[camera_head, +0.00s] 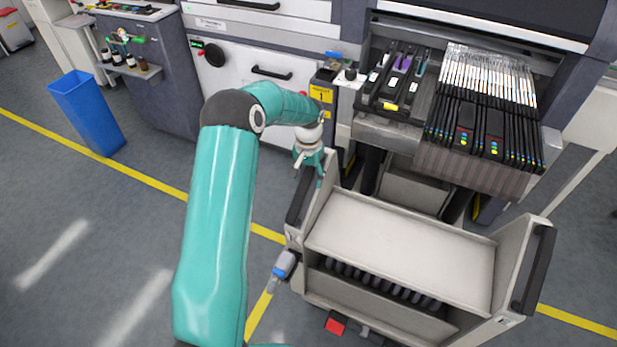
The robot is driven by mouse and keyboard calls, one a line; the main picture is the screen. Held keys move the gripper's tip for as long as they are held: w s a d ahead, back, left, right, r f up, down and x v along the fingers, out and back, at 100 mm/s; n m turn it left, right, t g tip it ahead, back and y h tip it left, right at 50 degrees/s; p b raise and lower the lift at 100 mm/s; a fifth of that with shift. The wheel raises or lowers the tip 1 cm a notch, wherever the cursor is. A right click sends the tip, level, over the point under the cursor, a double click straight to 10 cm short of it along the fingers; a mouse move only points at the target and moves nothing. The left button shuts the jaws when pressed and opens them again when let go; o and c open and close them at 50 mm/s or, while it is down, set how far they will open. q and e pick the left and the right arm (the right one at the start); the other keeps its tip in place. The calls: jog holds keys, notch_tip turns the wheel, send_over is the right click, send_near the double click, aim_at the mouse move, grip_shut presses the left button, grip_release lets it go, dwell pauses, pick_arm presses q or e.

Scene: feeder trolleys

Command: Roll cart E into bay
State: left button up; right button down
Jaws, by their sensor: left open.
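A light grey cart (400,250) stands in front of the machine, below the feeder bank; I cannot read a letter on it. It has a flat top shelf, a lower compartment with dark reels, and raised side panels. A black handle (298,196) is on its left side and another black handle (535,270) on its right. My left gripper (311,172) is open at the upper end of the left handle; I cannot tell whether it touches. The bay (415,190) shows as an opening behind the cart, partly hidden by it. My right gripper is out of view.
The feeder bank (485,110) overhangs behind the cart. A yellow label post (321,95) stands left of the bay. A red pedal (335,325) and a blue-grey part (284,266) show low on the cart. A blue bin (87,112) stands left; the floor between is clear.

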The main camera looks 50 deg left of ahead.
pick_arm(q)
notch_tip(320, 180, up, 11)
jog(key=shift+r, duration=0.2)
jog(key=shift+w, duration=0.1)
